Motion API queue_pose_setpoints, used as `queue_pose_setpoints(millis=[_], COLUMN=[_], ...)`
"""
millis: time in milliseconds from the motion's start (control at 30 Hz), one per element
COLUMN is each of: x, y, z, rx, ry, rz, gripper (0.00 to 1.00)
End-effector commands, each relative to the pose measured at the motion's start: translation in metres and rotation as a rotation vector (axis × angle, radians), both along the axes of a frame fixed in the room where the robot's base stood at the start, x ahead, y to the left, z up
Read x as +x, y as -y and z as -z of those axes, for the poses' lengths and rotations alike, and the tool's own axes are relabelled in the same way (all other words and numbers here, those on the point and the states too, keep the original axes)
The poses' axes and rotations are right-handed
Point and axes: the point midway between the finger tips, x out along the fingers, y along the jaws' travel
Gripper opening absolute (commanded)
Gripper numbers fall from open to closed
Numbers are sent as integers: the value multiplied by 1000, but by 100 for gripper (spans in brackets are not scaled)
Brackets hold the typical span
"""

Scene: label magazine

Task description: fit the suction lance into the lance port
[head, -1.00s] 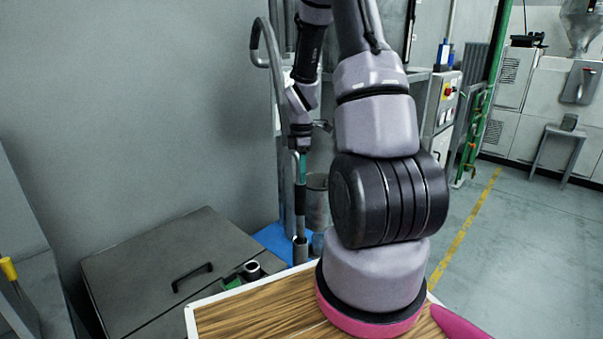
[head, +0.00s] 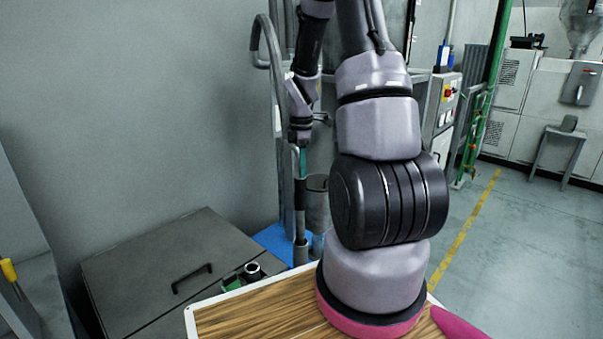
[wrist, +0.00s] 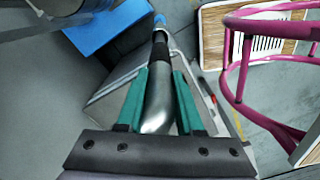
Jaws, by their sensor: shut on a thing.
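My gripper (head: 302,158) has teal fingers and points down at the end of the arm, left of the arm's thick lower links. In the wrist view, the fingers (wrist: 162,100) are shut around the suction lance (wrist: 157,103), a bent silvery tube with a dark sleeve further along. In the head view, the lance (head: 300,192) hangs nearly upright. Its lower end meets a short grey upright tube (head: 300,253), which looks like the lance port. I cannot tell whether the lance end is inside it, in front of it or behind it.
A grey bin (head: 316,205) stands close to the right of the lance. A blue mat (head: 272,240) lies below. A dark lidded box (head: 160,268) is at the left, with a black-rimmed tube (head: 253,271) by its edge. A bent handrail (head: 268,60) rises behind.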

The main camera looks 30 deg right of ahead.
Motion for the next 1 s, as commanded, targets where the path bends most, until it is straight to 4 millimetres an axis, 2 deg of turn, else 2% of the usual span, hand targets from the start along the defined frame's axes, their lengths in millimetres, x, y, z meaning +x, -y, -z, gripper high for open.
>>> queue_pose_setpoints(millis=[1000], x=[1], y=[1], z=[-100], rx=[-2], ry=[4], rz=[0], gripper=[0])
